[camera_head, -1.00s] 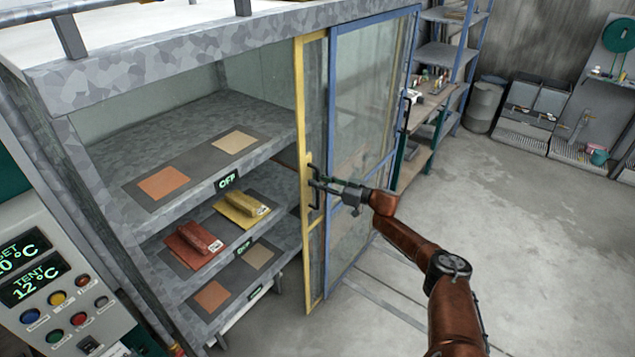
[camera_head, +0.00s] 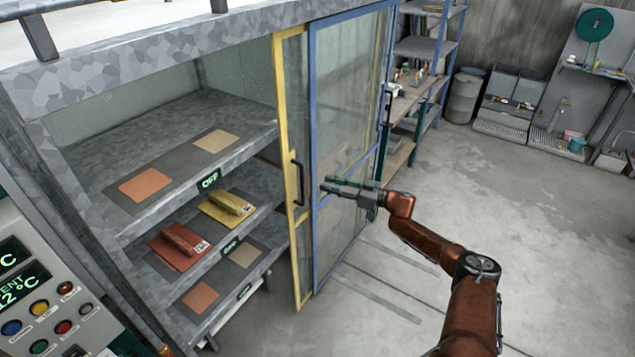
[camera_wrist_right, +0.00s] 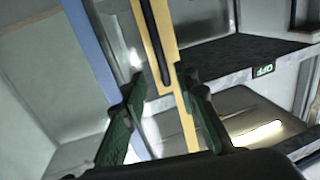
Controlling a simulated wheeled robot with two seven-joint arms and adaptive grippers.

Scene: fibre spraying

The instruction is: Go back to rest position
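My right gripper (camera_head: 334,184) is out in front of the cabinet's sliding doors, apart from the handle and holding nothing. In the right wrist view its two green fingers (camera_wrist_right: 168,112) stand apart with a gap between them. The yellow-framed door (camera_head: 283,120) is slid to the right, over by the blue-framed door (camera_head: 316,100). The black door handle (camera_head: 298,184) is on the yellow frame, left of the gripper; it also shows in the right wrist view (camera_wrist_right: 153,40). My left gripper is not in view.
The open cabinet shelves hold a red stack (camera_head: 180,246) and a yellow stack (camera_head: 228,207) on the middle shelf. A control panel (camera_head: 45,310) stands at the lower left. The floor (camera_head: 540,220) to the right is clear. A shelving rack (camera_head: 428,50) stands behind.

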